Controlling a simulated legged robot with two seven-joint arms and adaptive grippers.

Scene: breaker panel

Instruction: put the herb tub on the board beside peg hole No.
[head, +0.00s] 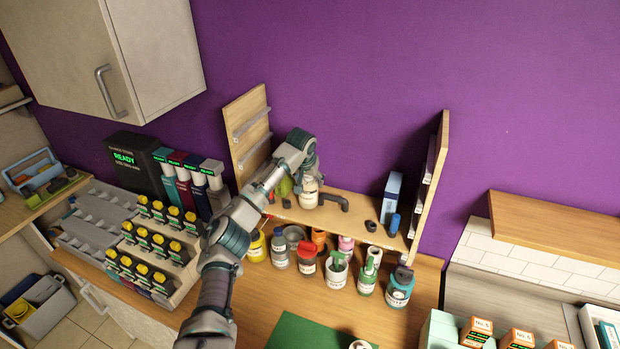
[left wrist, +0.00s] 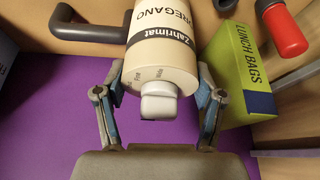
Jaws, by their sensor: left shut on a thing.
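The herb tub (head: 309,197) is a cream cylinder with a pale cap. In the left wrist view its label (left wrist: 165,40) reads "OREGANO" and "Zahrimat". My left gripper (head: 309,180) is shut on the tub near its capped end; the fingers show on both sides of it in the left wrist view (left wrist: 160,105). The tub is at the wooden shelf board (head: 358,214); I cannot tell whether its base touches the board. No peg hole number is readable. My right gripper is not in view.
A dark grey handle (head: 334,199) and a green lunch bags box (left wrist: 243,70) flank the tub. A blue box (head: 391,195) and blue bottle (head: 393,225) stand farther right on the board. Several bottles and jars crowd the counter below, including a red-capped jar (head: 307,262).

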